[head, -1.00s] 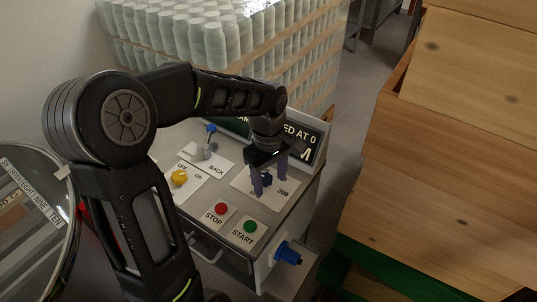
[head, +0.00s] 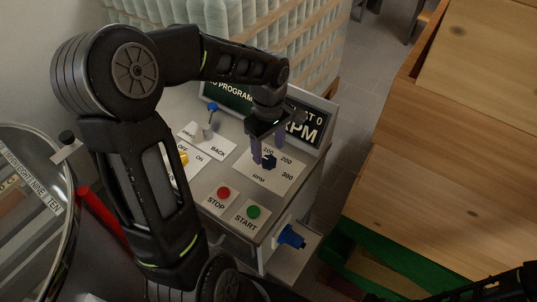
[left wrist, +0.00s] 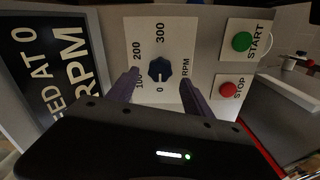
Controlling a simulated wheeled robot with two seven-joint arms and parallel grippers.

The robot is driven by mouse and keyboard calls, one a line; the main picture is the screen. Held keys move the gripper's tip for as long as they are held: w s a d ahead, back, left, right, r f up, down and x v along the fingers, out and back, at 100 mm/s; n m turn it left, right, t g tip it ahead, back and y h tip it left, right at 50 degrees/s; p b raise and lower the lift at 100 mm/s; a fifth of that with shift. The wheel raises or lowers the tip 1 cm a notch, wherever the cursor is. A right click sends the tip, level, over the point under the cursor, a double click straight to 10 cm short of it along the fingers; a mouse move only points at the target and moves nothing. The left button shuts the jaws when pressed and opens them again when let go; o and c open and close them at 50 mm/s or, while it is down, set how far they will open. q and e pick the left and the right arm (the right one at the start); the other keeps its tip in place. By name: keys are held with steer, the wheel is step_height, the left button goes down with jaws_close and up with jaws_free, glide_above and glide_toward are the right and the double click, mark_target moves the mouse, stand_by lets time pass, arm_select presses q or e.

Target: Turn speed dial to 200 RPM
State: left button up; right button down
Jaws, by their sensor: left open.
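The speed dial is a dark blue faceted knob (head: 269,163) on a white plate marked 0, 100, 200 and 300 RPM. In the left wrist view the dial (left wrist: 160,69) shows a small light mark on the side toward 0. My left gripper (head: 268,153) is open over the dial plate. Its two purple fingers show on either side of the dial in the left wrist view (left wrist: 158,84), with gaps between them and the knob. The display (head: 302,125) behind shows RPM and part of a line ending in 0. My right gripper is not seen.
A red STOP button (head: 224,193) and a green START button (head: 253,212) sit in front of the dial. A lever with a blue knob (head: 212,107) and a yellow knob (head: 183,158) are to the left. A blue knob (head: 291,237) sticks out of the front side.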

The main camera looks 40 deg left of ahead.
mark_target(268, 159)
arm_select(q)
step_height(268, 159, down, 4)
steer(key=shift+f, duration=0.1)
jaws_close()
stand_by(0.8)
